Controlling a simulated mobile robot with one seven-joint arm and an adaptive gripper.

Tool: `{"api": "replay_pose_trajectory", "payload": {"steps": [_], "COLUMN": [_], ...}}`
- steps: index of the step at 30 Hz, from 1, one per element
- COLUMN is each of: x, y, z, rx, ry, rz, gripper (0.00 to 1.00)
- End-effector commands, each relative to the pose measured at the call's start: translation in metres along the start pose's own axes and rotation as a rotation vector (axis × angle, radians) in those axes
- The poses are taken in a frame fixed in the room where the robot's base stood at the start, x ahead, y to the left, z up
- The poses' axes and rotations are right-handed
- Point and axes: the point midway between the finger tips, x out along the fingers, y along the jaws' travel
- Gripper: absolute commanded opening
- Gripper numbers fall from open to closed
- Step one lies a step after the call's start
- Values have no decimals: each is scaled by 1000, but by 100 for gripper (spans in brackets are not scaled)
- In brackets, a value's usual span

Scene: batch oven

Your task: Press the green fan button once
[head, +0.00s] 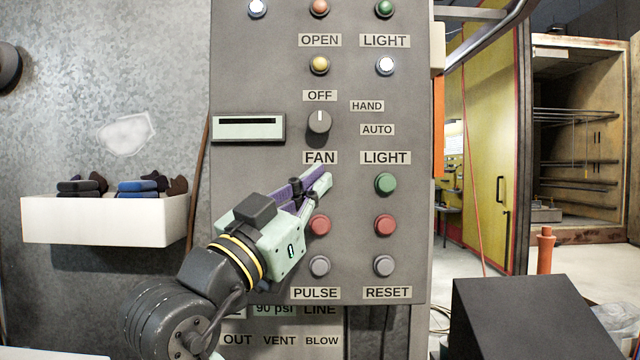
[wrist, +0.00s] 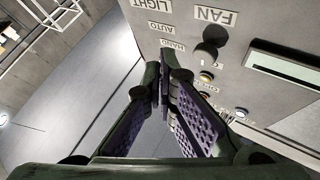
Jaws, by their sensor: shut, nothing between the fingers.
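The grey control panel (head: 260,90) fills the middle of the head view. Its FAN label (head: 320,158) sits just above the tips of my gripper (head: 326,178). The spot under that label is covered by my fingers, so I do not see the fan button. My gripper is shut and empty, with purple-padded fingers pointing up and right. I cannot tell whether the tips touch the panel. In the wrist view, my shut fingertips (wrist: 161,78) show close to the panel, and the FAN label (wrist: 215,15) appears upside down.
A green button (head: 385,184) sits under the lower LIGHT label, right of my fingertips. Red buttons (head: 385,225) and grey buttons (head: 384,265) lie below. A selector knob (head: 319,121) is above the FAN label. A white bin (head: 100,220) is at left; a dark box (head: 530,320) is at lower right.

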Motion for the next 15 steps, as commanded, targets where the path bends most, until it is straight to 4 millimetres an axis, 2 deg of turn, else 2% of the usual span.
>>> {"api": "replay_pose_trajectory", "payload": {"steps": [8, 15], "x": [2, 19], "y": [-2, -14], "z": [1, 14], "rx": [-1, -5], "ry": [0, -2], "rz": [-2, -2], "gripper": [0, 0]}}
